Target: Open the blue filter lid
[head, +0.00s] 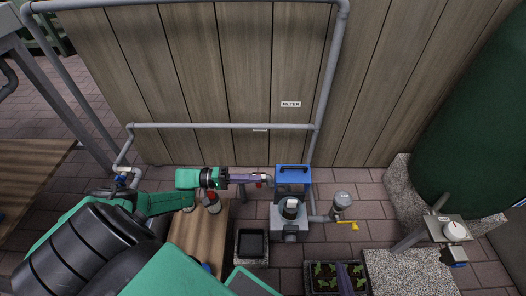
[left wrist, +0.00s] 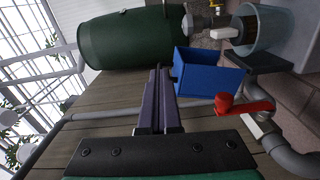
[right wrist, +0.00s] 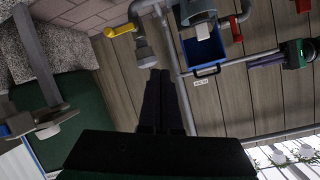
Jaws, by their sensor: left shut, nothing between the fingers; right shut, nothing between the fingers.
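The blue filter lid (head: 293,177) stands raised at the back of the grey filter housing (head: 290,222), its dark handle along the top edge. A pale-topped cylinder (head: 291,205) shows in the housing in front of it. The lid's hollow inside shows in the left wrist view (left wrist: 208,72); the lid is also in the right wrist view (right wrist: 203,50). My left gripper (head: 250,178) is shut and empty, just left of the lid; a small gap seems to separate them. My right gripper (head: 344,272) is shut and empty, low in front, to the right of the housing.
A red valve handle (left wrist: 245,106) on a pipe lies beside the lid, close to my left fingers. A yellow-handled valve (head: 347,225) is right of the housing. A wooden table (head: 192,238), black tray (head: 251,244) and planter (head: 322,275) stand in front. The wooden wall (head: 225,80) rises behind.

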